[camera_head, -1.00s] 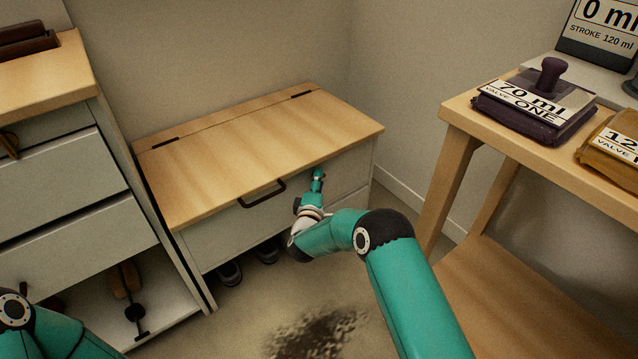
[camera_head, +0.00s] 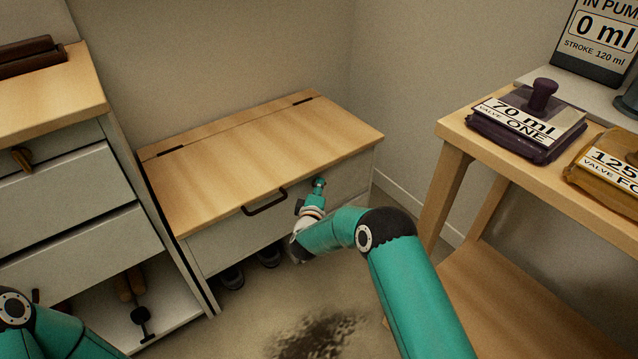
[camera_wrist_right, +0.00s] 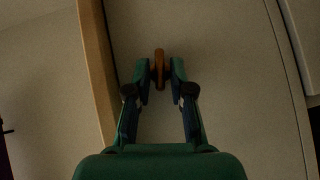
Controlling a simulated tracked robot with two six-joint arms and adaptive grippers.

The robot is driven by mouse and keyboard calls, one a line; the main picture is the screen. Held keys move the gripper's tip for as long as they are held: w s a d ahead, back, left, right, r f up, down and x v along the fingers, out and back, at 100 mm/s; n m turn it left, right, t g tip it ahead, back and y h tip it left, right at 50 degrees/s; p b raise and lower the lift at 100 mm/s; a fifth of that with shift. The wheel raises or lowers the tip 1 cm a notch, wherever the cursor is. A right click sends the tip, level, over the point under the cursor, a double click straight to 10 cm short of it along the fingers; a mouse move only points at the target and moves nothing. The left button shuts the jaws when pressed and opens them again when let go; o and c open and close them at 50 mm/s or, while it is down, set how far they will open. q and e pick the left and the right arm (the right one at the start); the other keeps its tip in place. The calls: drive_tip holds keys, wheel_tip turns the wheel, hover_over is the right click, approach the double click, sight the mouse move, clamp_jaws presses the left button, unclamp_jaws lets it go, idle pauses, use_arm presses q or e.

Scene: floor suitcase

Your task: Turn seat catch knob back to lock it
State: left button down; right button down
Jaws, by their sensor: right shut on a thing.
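The seat catch knob (camera_wrist_right: 159,68) is a small brown-orange piece on the pale front panel of the bench in the right wrist view. My right gripper (camera_wrist_right: 160,76) has its two fingers around it, shut on it. In the head view my right gripper (camera_head: 318,184) is at the bench front, just under the lid's front edge and right of the dark handle; there it hides the knob. The wooden bench seat (camera_head: 260,150) lies flat and closed on the bench. My left gripper is out of view; only part of my left arm shows at the lower left.
A dark handle (camera_head: 264,202) sticks out from the seat's front edge. A drawer cabinet (camera_head: 60,195) stands to the left. Shoes (camera_head: 268,255) lie under the bench.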

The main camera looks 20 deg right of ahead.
drive_tip(key=shift+w+d+r+m+g+y+p, duration=0.1)
drive_tip(key=shift+d+r+m+g+y+p, duration=0.15)
drive_tip(key=shift+m+g+y+p, duration=0.85)
drive_tip(key=shift+w+d+r+m+g+y+p, duration=0.2)
drive_tip(key=shift+m+g+y+p, duration=0.15)
drive_tip(key=shift+m+g+y, duration=1.35)
drive_tip(key=shift+w+d+r+m+g+y+p, duration=0.1)
drive_tip(key=shift+d+r+m+g+y+p, duration=0.25)
drive_tip(key=shift+m+y+p, duration=1.15)
drive_tip(key=shift+a+f+n+y+b, duration=0.1)
drive_tip(key=shift+n+y+b, duration=0.45)
drive_tip(key=shift+b, duration=0.2)
